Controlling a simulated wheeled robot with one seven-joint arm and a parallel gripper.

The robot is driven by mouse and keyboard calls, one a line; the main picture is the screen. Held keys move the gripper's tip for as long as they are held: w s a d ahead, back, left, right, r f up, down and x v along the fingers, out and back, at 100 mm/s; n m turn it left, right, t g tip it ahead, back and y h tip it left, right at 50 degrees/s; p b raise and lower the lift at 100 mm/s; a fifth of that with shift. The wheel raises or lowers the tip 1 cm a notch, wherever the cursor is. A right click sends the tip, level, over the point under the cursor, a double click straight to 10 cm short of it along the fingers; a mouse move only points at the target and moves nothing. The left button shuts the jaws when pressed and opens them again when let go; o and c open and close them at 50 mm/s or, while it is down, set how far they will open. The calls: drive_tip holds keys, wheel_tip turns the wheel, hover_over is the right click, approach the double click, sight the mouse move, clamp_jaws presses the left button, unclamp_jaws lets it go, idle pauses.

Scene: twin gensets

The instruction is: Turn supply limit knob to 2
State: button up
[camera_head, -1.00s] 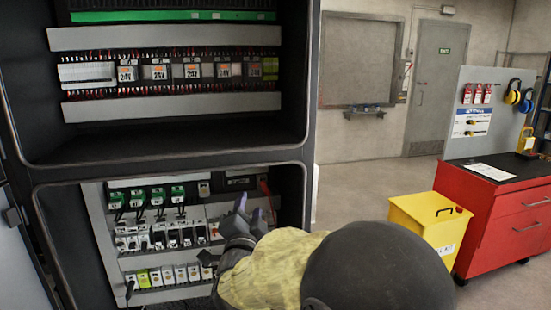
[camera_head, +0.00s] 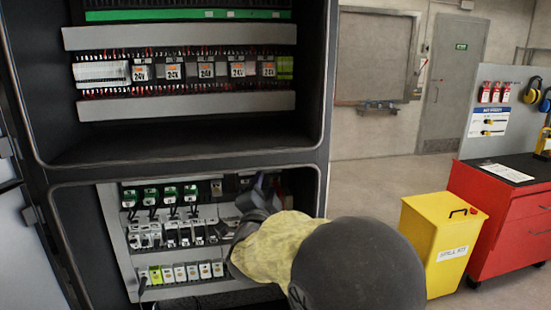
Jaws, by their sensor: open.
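My gripper (camera_head: 262,190) reaches into the right side of the lower bay of the open electrical cabinet (camera_head: 190,165). Its fingers are small in this view and partly blocked by my own forearm and wrist. Nothing shows held between them. No knob marked as the supply limit can be made out; the part of the panel behind my gripper and arm is hidden. Beside the gripper, the lower panel holds green-topped modules (camera_head: 170,193), a middle row of grey and black breakers (camera_head: 170,234) and a bottom row of white and yellow-green modules (camera_head: 185,271).
The upper bay has a row of 24V modules (camera_head: 207,71) and a ledge below. The cabinet frame (camera_head: 326,130) borders the arm on the right. A yellow spill kit bin (camera_head: 435,240) and a red tool cabinet (camera_head: 510,225) stand further right. Floor between is clear.

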drive_tip(key=p+x, duration=0.3)
drive_tip(key=x, duration=0.8)
drive_tip(key=shift+w, duration=0.25)
drive_tip(key=shift+r, duration=0.1)
clamp_jaws()
drive_tip(key=shift+d, duration=0.25)
